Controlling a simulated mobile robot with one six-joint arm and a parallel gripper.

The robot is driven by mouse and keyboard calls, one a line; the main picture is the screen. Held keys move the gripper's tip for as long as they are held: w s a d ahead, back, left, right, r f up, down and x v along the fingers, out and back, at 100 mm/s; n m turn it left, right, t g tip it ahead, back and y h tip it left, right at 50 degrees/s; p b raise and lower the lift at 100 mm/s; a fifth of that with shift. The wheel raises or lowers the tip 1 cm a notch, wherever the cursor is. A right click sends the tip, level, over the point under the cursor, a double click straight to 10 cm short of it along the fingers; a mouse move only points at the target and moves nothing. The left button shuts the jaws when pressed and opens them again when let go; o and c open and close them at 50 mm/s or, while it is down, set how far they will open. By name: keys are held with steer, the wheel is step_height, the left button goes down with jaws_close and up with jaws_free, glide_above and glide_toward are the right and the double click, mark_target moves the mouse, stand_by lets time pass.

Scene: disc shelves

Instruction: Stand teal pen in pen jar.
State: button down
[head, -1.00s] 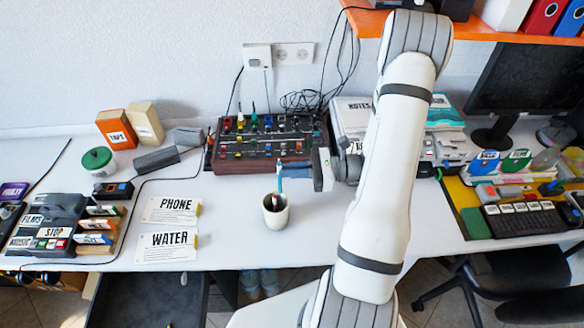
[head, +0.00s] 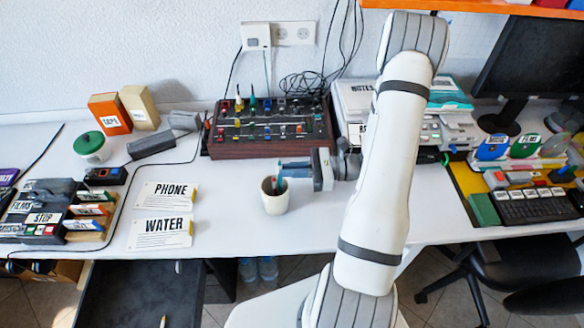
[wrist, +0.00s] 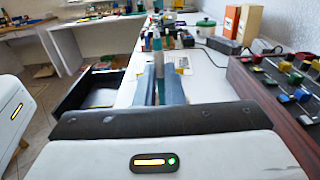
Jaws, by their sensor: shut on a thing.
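The white pen jar (head: 275,203) stands upright on the white desk, in front of the mixer. My gripper (head: 283,171) comes in from the right, just above the jar's rim, with its fingers shut on the teal pen (head: 279,184). The pen is roughly upright, and its lower part is inside the jar's mouth. In the wrist view the pen (wrist: 160,66) shows between the tips of the two blue-grey fingers. The pen's lower end is hidden by the jar wall, so I cannot tell whether it touches the bottom.
A mixer (head: 270,128) with coloured knobs stands behind the jar. PHONE (head: 168,196) and WATER (head: 162,228) cards lie to its left. A stack of papers and boxes (head: 365,105) stands behind my arm.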

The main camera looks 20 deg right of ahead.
steer(key=shift+f, duration=0.1)
steer(key=c, duration=1.5)
jaws_free()
steer(key=shift+o, duration=0.2)
steer(key=b+v, duration=0.1)
steer(key=v, duration=0.7)
steer(key=shift+a, duration=0.1)
